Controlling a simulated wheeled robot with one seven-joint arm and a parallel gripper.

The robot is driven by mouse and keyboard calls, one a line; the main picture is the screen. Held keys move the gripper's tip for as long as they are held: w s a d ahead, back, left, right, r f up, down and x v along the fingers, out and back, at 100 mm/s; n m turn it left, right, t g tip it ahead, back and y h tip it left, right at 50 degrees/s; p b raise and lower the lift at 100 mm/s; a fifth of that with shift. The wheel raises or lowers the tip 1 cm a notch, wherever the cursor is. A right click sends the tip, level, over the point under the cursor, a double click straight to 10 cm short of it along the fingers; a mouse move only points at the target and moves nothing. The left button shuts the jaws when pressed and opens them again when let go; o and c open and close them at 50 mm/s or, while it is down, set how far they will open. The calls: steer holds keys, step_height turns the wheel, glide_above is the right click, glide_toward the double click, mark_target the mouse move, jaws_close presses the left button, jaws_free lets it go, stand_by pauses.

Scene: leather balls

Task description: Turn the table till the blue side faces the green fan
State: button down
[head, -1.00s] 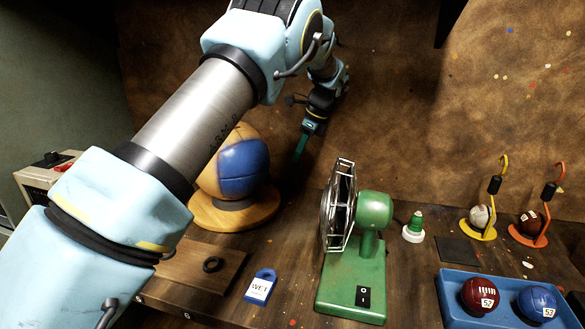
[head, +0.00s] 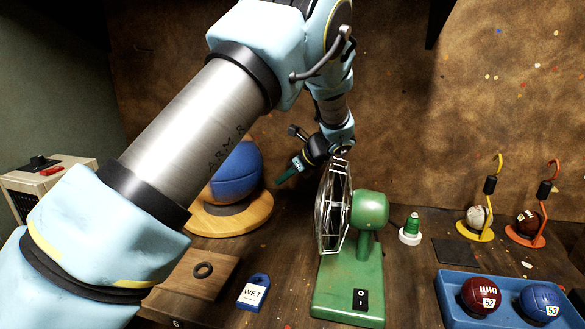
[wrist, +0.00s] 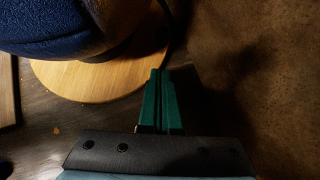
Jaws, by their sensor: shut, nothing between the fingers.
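The round wooden turntable (head: 258,217) stands at the back left, with a large ball (head: 236,177) on it. The ball's visible part in the head view is mostly blue; my arm hides its left part. The green fan (head: 362,250) stands to the right and nearer, its caged side toward the left. My gripper (head: 279,181) is shut and empty, just right of the ball, between it and the fan. In the wrist view my green fingers (wrist: 160,72) lie together by the turntable's rim (wrist: 105,86), with the dark blue ball (wrist: 65,25) at upper left. Contact cannot be told.
A blue WET tag (head: 254,292) and a wooden block with a dark ring (head: 203,270) lie in front. A green bulb (head: 411,229), hooked stands (head: 478,222) and a blue tray of balls (head: 450,300) are at right. A back wall closes the space behind.

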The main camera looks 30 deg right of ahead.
steer(key=shift+w+a+f+p, duration=0.3)
steer(key=shift+w+a, duration=0.1)
steer(key=shift+w, duration=0.45)
steer(key=shift+w+a+f+p, duration=0.25)
steer(key=shift+w+a+p, duration=0.1)
steer(key=shift+w, duration=0.45)
steer(key=shift+w+a+f+p, duration=0.3)
steer(key=shift+w+a, duration=0.1)
steer(key=shift+w, duration=0.45)
